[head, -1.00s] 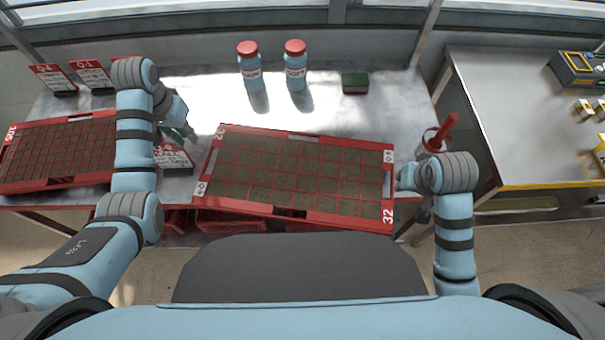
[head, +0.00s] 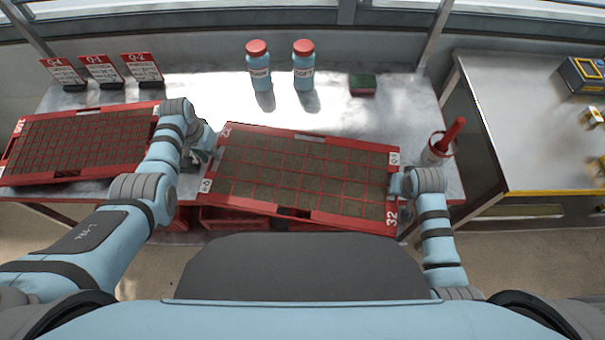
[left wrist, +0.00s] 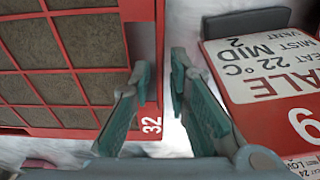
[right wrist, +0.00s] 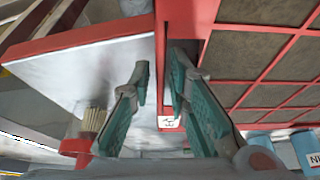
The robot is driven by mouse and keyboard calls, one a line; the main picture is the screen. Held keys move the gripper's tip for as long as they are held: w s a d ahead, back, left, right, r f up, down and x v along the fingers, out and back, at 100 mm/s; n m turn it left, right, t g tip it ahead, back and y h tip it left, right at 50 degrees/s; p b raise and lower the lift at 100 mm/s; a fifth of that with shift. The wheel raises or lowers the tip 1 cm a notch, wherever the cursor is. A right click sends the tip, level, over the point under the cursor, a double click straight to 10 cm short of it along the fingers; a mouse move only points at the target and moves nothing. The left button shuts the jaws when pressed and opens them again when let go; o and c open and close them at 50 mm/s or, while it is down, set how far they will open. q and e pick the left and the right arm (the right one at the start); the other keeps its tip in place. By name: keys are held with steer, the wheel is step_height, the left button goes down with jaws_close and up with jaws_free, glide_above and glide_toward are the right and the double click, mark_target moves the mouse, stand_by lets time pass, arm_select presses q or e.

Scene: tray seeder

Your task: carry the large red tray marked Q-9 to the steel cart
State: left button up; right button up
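The large red tray (head: 350,217), with many soil-filled cells and a printed 32, lies slightly skewed on the bench's front part.
A second red tray (head: 88,112), marked 105, lies left. Red-and-white cards (head: 102,68) and two bottles (head: 303,68) stand behind. A sponge (head: 362,86) and cup (head: 438,150) are on the bench. Boxes (head: 585,80) occupy the cart's far right.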

arm_select(q)
steer(key=shift+f, duration=0.55)
arm_select(e)
steer(key=shift+w+f, duration=0.2)
steer(key=shift+f, duration=0.35)
arm_select(q)
jaws_close()
arm_select(e)
jaws_close()
steer(key=shift+r, duration=0.1)
